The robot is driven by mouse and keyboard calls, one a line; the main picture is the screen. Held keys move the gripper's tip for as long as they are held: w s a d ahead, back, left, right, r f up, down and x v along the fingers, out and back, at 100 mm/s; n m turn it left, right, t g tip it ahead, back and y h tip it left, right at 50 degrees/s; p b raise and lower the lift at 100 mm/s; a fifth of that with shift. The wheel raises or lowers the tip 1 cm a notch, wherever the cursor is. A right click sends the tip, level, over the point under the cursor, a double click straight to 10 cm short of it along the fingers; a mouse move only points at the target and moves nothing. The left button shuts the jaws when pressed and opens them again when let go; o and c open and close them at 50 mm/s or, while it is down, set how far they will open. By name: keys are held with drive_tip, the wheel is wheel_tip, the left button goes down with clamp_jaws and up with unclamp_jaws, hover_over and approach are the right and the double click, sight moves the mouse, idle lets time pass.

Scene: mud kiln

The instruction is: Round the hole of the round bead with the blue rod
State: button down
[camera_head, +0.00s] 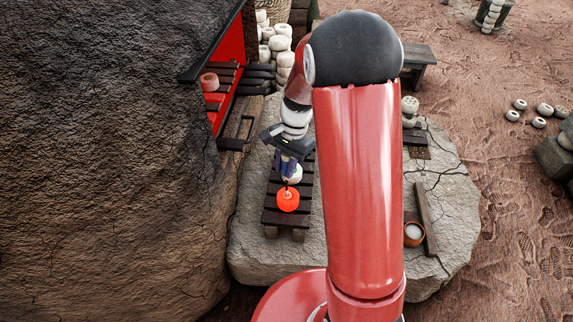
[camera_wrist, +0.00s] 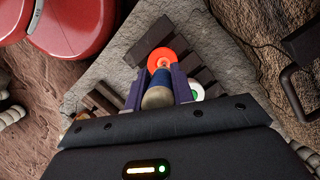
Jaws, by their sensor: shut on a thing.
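A glowing orange-red round bead (camera_head: 288,202) lies on a dark slatted rack (camera_head: 270,217); it also shows in the wrist view (camera_wrist: 153,64). My gripper (camera_head: 287,168) is above the rack, just behind the bead. It is shut on a rod with a blue handle (camera_wrist: 160,79) and a pale wooden butt. The rod points down at the bead's middle, and its thin dark tip meets the hole in the picture. How deep the tip sits is hidden. A white bead with a green ring (camera_wrist: 196,90) lies on the rack beside the gripper, partly covered by it.
The kiln's red-lined opening (camera_head: 231,55) is at left, with a pinkish bead (camera_head: 209,82) inside and a dark handle (camera_head: 237,143) below. A terracotta bowl (camera_head: 414,235) and a wooden bar (camera_head: 425,218) lie on the stone slab (camera_head: 455,200). White beads are stacked behind.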

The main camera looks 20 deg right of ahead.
drive_tip(key=shift+s+a, duration=0.2)
idle(0.4)
drive_tip(key=shift+s, duration=0.25)
drive_tip(key=shift+s+d, duration=0.2)
idle(0.6)
drive_tip(key=shift+d, duration=0.25)
drive_tip(key=shift+w+d, duration=0.2)
idle(0.6)
drive_tip(key=shift+w, duration=0.25)
drive_tip(key=shift+w+a, duration=0.2)
drive_tip(key=shift+w, duration=0.05)
idle(0.6)
drive_tip(key=shift+a, duration=0.25)
drive_tip(key=shift+s+a, duration=0.2)
drive_tip(key=shift+s, duration=0.05)
idle(0.6)
